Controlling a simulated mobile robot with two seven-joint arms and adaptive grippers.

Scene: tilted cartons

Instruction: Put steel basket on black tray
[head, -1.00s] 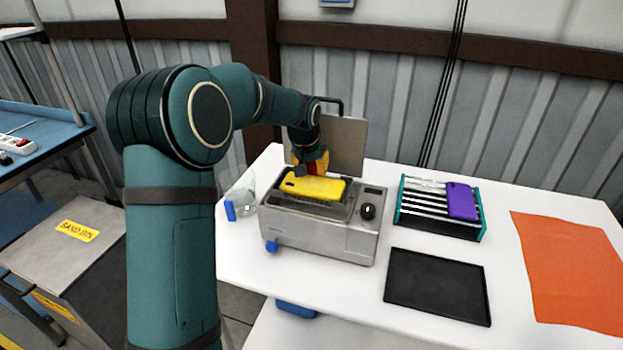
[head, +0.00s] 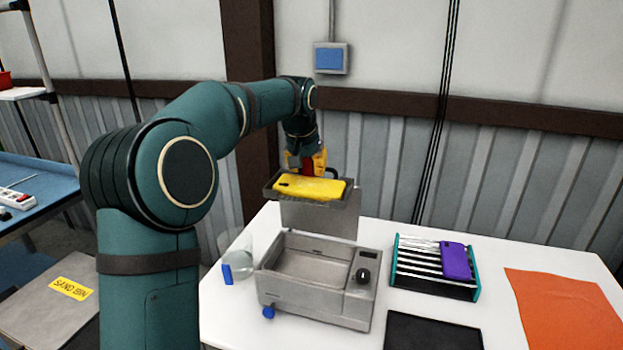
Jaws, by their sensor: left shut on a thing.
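The steel basket (head: 338,201) hangs in the air above and behind the open machine, with a yellow phone-shaped piece (head: 310,187) lying in it. My left gripper (head: 308,168) is shut on the basket at its back side; a red part shows between its yellow fingers. The black tray (head: 430,332) lies flat on the white table at the front right, cut off by the lower picture edge. Nothing is seen on its visible part. My right gripper is not in view.
The grey machine (head: 314,311) stands open, its basin empty and its lid (head: 335,222) raised behind. A teal-sided rack (head: 432,282) holds a purple piece (head: 456,261). An orange cloth (head: 562,309) lies right. A clear container with a blue part (head: 228,274) stands left of the machine.

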